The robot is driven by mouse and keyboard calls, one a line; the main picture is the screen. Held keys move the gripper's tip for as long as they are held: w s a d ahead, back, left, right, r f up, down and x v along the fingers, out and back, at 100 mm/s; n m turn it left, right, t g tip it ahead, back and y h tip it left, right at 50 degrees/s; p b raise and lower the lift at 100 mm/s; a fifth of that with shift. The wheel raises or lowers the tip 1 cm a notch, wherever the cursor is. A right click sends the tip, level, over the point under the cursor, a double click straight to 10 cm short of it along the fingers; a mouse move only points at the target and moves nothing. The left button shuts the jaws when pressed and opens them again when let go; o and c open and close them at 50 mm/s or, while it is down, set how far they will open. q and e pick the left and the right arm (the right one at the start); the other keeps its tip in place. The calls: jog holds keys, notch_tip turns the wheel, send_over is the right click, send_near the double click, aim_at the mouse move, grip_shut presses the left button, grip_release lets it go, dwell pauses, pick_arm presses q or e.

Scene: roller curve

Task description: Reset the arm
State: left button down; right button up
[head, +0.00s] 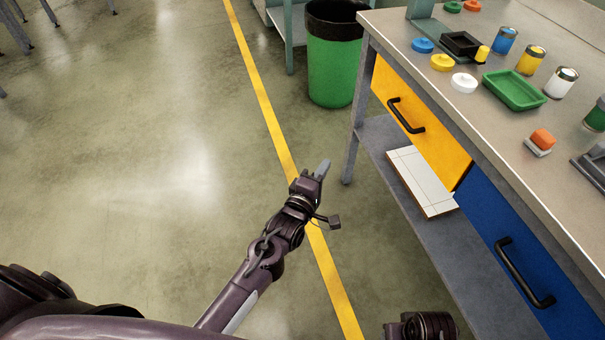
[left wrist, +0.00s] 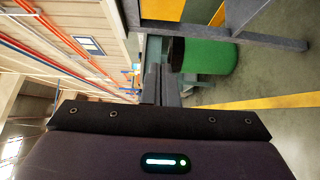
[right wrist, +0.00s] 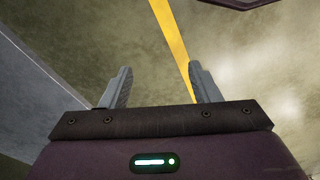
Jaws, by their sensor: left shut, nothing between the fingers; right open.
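My left arm reaches up from the bottom of the head view. Its gripper (head: 323,169) is over the open floor, left of the workbench, shut and empty. In the left wrist view its fingers (left wrist: 160,85) are together and touch nothing. My right arm shows only as a dark part at the bottom edge of the head view, and its fingers are hidden there. In the right wrist view the right gripper (right wrist: 158,88) is open, with its two grey fingers apart and only floor between them.
A workbench (head: 480,115) stands at the right with a yellow drawer (head: 425,120) and a blue drawer (head: 510,255). Cans, lids, a green tray (head: 514,90) and a black box lie on it. A green bin (head: 332,70) stands behind. A yellow line (head: 262,85) crosses the clear floor.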

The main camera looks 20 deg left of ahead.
pick_arm(q)
jog(key=shift+s+a, duration=0.25)
jog(key=shift+a, duration=0.2)
